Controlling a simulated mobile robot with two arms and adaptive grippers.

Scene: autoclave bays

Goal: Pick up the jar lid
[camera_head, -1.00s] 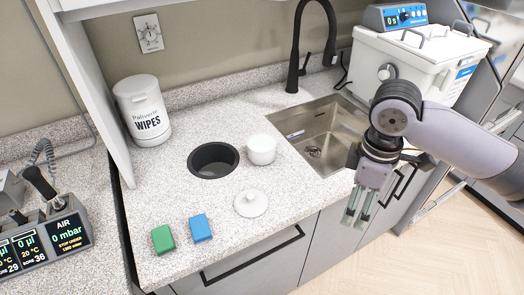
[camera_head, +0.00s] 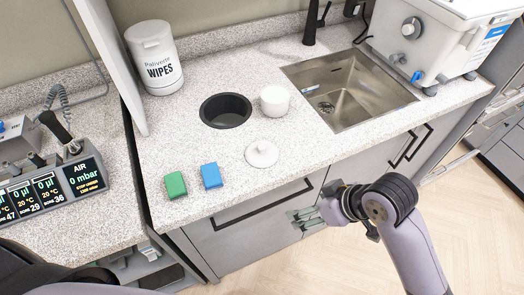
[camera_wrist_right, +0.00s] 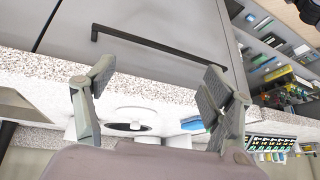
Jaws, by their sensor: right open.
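The white round jar lid (camera_head: 261,154) with a small knob lies flat on the speckled counter, near its front edge. It also shows between my fingers in the right wrist view (camera_wrist_right: 133,114). A white jar (camera_head: 274,101) stands behind it on the counter. My right gripper (camera_head: 303,217) is open and empty, in front of the cabinet face, lower than and to the right of the lid, apart from it. Its two fingers (camera_wrist_right: 158,100) are spread wide in the right wrist view. My left gripper is not in view.
A green sponge (camera_head: 175,185) and a blue sponge (camera_head: 211,176) lie left of the lid. A round black opening (camera_head: 226,111) and a sink (camera_head: 347,92) are behind. A wipes canister (camera_head: 154,58) stands at back left. A cabinet handle (camera_head: 262,208) runs below the counter edge.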

